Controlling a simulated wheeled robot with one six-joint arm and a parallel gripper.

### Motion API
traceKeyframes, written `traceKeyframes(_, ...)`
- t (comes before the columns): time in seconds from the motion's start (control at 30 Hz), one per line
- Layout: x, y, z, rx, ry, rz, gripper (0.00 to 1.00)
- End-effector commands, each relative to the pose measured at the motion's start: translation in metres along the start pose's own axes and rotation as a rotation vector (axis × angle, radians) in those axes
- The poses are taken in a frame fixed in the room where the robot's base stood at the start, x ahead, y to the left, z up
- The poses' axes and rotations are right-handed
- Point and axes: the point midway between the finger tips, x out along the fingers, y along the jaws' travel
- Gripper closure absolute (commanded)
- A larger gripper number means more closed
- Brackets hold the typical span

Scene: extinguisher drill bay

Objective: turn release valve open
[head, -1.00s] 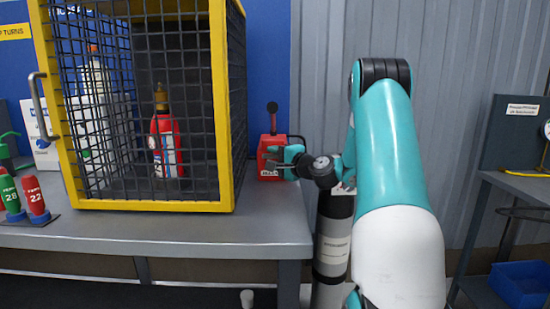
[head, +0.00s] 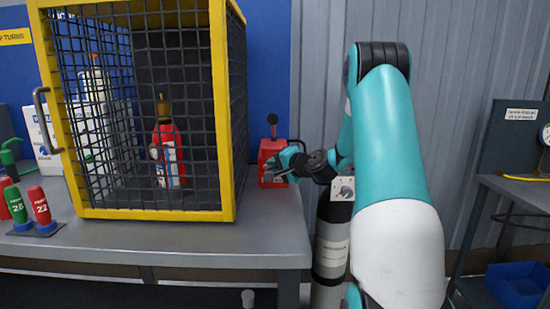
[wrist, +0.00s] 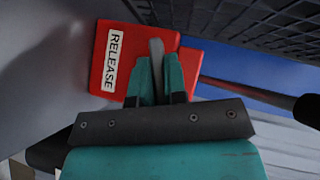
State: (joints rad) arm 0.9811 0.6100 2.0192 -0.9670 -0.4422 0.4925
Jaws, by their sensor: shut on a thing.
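The release valve is a red box (head: 266,150) on the bench, right of the yellow cage. In the wrist view the red box (wrist: 113,82) carries a white RELEASE label (wrist: 112,60), and a short grey handle (wrist: 156,47) stands out from its face. My gripper (wrist: 159,75) is shut on this handle, with one teal finger on each side. In the head view my gripper (head: 273,169) is at the front of the box, and the fingers hide part of it. The handle's base is partly hidden by the fingers.
A yellow-framed mesh cage (head: 228,120) with a red extinguisher (head: 167,150) inside stands close to the left of the box. A black-knobbed pump lever (head: 272,120) rises behind it. A grey cylinder (head: 331,240) stands by the bench's right end.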

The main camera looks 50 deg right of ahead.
Motion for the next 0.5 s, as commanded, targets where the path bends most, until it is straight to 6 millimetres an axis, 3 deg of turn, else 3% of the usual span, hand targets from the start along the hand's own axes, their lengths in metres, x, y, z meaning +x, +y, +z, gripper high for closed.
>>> traceKeyframes(0.5,-0.0003,-0.0034,0.0005,-0.203,-0.001,0.204,1.0)
